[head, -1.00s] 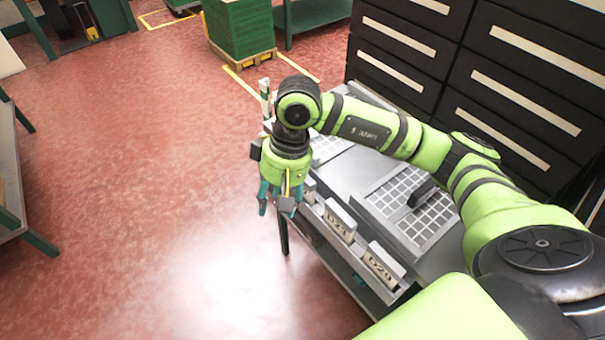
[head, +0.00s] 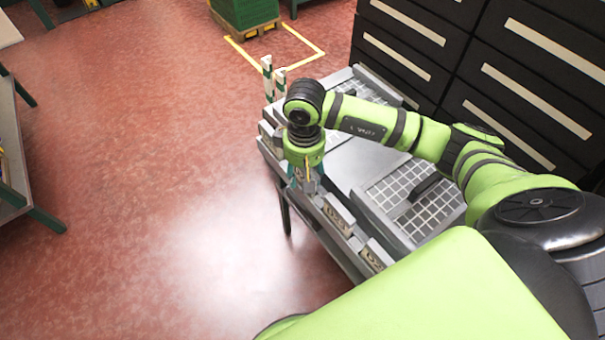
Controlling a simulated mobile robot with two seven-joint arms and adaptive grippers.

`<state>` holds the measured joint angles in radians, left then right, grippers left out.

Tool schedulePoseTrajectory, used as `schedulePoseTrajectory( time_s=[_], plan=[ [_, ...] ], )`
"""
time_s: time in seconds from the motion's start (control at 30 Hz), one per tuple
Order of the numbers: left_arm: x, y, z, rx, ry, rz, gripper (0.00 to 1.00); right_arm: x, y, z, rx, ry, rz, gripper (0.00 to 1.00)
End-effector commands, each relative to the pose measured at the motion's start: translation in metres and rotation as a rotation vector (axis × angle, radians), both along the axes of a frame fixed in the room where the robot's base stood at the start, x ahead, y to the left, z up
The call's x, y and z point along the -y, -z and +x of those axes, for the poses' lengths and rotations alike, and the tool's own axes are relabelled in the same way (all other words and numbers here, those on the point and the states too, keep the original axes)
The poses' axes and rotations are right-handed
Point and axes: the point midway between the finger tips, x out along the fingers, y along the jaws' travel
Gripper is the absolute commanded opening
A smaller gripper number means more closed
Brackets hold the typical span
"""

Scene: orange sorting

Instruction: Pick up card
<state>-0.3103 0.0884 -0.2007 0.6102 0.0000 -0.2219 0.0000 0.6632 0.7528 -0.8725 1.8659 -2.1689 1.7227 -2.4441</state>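Several pale cards with dark lettering stand in a row along the near left edge of a grey workbench. One card (head: 339,214) is just to the lower right of my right gripper, and another card (head: 376,256) is further along the edge. My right gripper (head: 307,189) points down over this edge of the bench. Its fingertips are small and partly lost against the row, so I cannot tell whether they are open or touch a card. My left gripper is not in view.
The grey bench (head: 352,165) carries gridded panels (head: 432,209) and a dark handle-like item (head: 425,187). Green-and-white posts (head: 267,78) stand at its far end. Black drawers (head: 500,70) rise behind it. The red floor (head: 150,180) to the left is clear.

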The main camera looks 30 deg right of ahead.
Motion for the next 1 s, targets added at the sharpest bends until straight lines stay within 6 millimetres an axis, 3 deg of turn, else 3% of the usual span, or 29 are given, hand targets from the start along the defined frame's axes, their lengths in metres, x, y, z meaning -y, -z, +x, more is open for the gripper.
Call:
schedulePoseTrajectory(
  time_s=[0.1,0.13,0.23,0.67,0.77,1.0],
  plan=[
    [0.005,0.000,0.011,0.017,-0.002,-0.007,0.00,0.000,0.000,0.000,0.000,-0.001,0.001,0.48],
    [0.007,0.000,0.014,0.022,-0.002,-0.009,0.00,0.000,0.000,0.000,0.000,-0.001,0.001,0.40],
    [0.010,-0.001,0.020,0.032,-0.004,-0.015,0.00,0.000,0.000,0.000,0.000,-0.001,0.001,0.00],
    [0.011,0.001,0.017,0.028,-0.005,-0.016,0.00,0.000,-0.004,0.000,0.001,-0.001,0.001,0.00],
    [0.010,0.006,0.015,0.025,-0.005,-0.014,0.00,0.000,-0.016,0.002,0.005,-0.001,0.002,0.00],
    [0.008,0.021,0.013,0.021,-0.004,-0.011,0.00,0.000,-0.064,0.002,0.006,-0.001,0.002,0.00]
  ],
)
